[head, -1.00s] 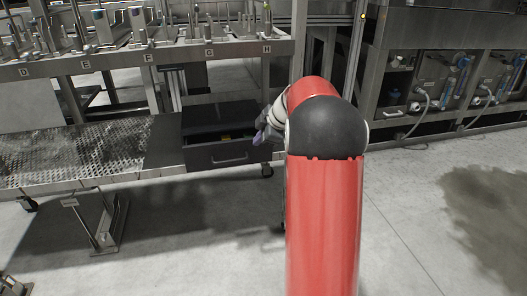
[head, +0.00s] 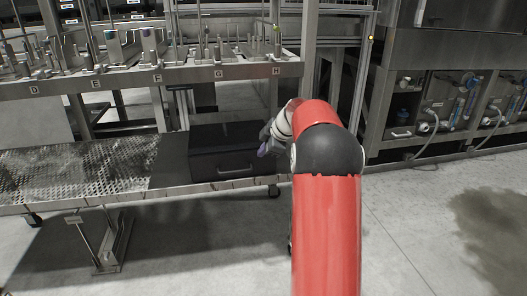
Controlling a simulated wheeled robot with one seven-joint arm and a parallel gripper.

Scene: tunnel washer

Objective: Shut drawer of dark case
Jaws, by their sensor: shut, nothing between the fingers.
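The dark case (head: 222,134) stands on the right end of the low metal bench. Its drawer (head: 222,167), with a pale bar handle (head: 237,170) on the front, looks pushed in, and no open gap shows above it. My gripper (head: 263,151) is at the right side of the drawer front, with purple-tipped fingers. It is shut and holds nothing. Whether it touches the drawer front cannot be told. My red and black arm hides what lies just right of the case.
The bench (head: 90,172) has a perforated top left of the case. A rack (head: 150,78) with lettered slots stands above and behind it. Machinery with hoses (head: 440,110) is at the right. The concrete floor in front is clear.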

